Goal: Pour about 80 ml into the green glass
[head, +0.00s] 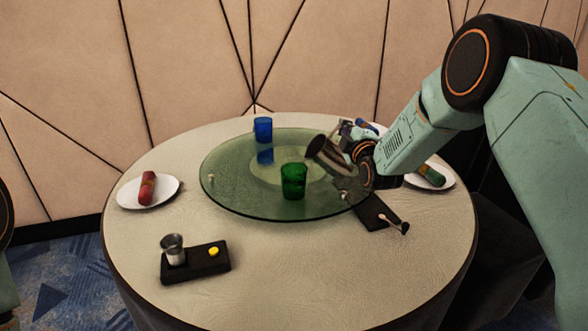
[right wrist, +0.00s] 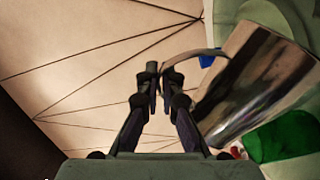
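The green glass (head: 293,181) stands upright on the round glass turntable (head: 240,205), near its front middle. A shiny metal jug (head: 327,154) is tilted to the left, its mouth above and just right of the green glass. My right gripper (head: 362,153) is shut on the jug's handle. In the right wrist view the fingers (right wrist: 157,85) meet at the curved handle of the jug (right wrist: 255,85), and the green glass (right wrist: 285,138) shows beyond it. No stream of liquid can be made out, and the levels inside are hidden. My left gripper is out of view.
A blue glass (head: 263,128) stands at the turntable's back edge. A white plate with a red roll (head: 147,188) lies left. Another plate with a green item (head: 433,176) lies right, partly behind my arm. A black tray (head: 205,263) with a small cup is in front. The front table is mostly clear.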

